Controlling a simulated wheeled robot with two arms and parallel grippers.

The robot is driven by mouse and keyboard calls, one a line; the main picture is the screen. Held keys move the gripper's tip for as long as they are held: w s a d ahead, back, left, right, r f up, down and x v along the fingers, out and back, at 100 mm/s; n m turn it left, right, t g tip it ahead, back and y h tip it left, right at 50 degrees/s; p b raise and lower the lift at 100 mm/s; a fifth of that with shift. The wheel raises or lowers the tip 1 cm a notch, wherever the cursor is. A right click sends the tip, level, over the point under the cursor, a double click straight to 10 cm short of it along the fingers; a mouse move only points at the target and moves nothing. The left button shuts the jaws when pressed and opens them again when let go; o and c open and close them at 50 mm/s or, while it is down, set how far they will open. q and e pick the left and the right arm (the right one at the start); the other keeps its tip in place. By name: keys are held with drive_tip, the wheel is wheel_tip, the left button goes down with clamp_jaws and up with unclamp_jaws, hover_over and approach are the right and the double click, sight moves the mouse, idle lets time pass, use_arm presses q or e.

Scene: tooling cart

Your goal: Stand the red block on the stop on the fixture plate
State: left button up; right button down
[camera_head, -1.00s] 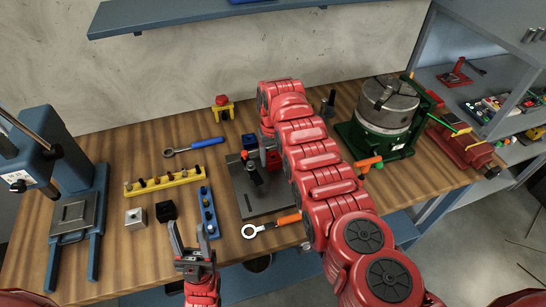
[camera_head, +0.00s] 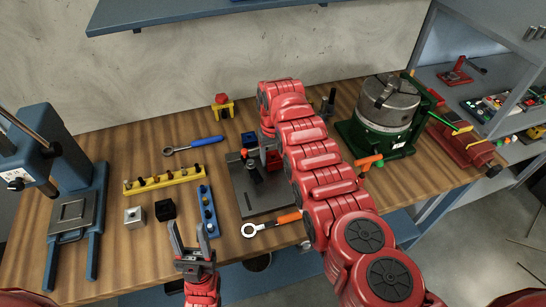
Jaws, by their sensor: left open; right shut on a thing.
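The grey fixture plate (camera_head: 262,202) lies on the wooden bench, with a black clamp-like part (camera_head: 253,173) standing on it. The red block (camera_head: 273,160) is at the plate's back right. My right gripper (camera_head: 268,142) is shut on it from above, and my arm hides much of the jaws and the block's right side. I cannot tell whether the block touches what is under it. The stop cannot be made out clearly near the block. My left gripper (camera_head: 189,238) is open and empty at the bench's front edge, left of the plate.
A blue block (camera_head: 249,139) sits behind the plate. Yellow (camera_head: 165,181) and blue (camera_head: 208,212) peg rails lie to its left, with silver (camera_head: 134,217) and black (camera_head: 165,210) cubes.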

drive_tip(key=shift+f+b, duration=0.75)
drive_tip(key=shift+b, duration=0.05)
idle(0.9)
drive_tip(key=shift+c, duration=0.2)
unclamp_jaws()
drive_tip(key=shift+o, duration=0.2)
drive_tip(key=shift+r, duration=0.1)
drive_tip(key=shift+r+p, duration=0.7)
drive_tip(key=shift+r, duration=0.3)
drive_tip(key=shift+r+p, duration=0.3)
drive_tip(key=shift+r, duration=1.6)
